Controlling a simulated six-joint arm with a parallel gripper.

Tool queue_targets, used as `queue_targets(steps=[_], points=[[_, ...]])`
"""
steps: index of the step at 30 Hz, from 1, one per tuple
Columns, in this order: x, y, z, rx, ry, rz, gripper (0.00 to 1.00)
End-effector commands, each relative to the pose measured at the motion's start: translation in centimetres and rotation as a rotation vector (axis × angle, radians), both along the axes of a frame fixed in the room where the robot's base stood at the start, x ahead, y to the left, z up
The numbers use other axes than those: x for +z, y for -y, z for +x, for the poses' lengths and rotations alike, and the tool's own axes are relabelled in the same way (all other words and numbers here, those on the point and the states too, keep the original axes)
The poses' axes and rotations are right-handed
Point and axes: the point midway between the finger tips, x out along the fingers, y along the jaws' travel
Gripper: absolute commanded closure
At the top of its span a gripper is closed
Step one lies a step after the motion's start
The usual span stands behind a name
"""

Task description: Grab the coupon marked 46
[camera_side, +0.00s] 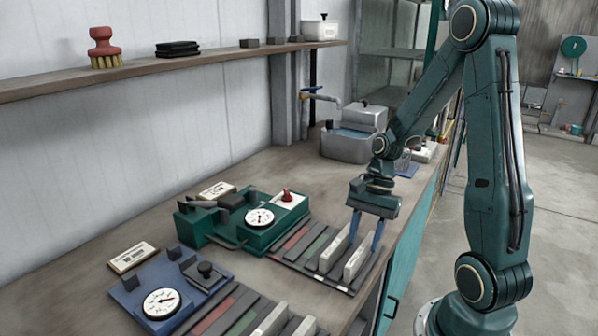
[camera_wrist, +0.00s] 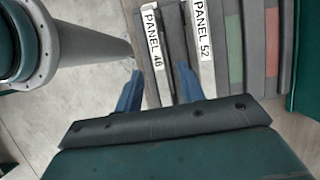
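The coupon marked 46 (camera_wrist: 152,40) has a white label reading "PANEL 46". It stands in the slotted rack, and in the side view it appears to be the pale coupon (camera_side: 357,260) closest to the bench's front edge. My gripper (camera_side: 364,246) points down at it with its two blue fingers apart. In the wrist view my gripper (camera_wrist: 160,75) has one finger on each side of the line of coupon 46. The right finger lies toward the gap before coupon 52 (camera_wrist: 201,42). Nothing is held. I cannot tell how far down the fingertips reach.
The rack (camera_side: 345,289) also holds red and green strips. A green device with a dial (camera_side: 260,217) stands behind it. A blue device (camera_side: 162,302) and a second rack with pale coupons (camera_side: 270,320) are at lower left. A metal sink (camera_side: 347,145) is farther back.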

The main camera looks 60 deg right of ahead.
Motion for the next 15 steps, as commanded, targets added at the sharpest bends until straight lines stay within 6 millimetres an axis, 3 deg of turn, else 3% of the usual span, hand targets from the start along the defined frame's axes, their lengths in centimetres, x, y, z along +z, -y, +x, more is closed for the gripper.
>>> queue_targets(steps=[7, 15], points=[[-2.4, -1.2, -0.1, 0.002, -0.002, 0.004, 0.61], [-3.0, -1.3, 0.0, 0.000, 0.000, 0.000, 0.61]])
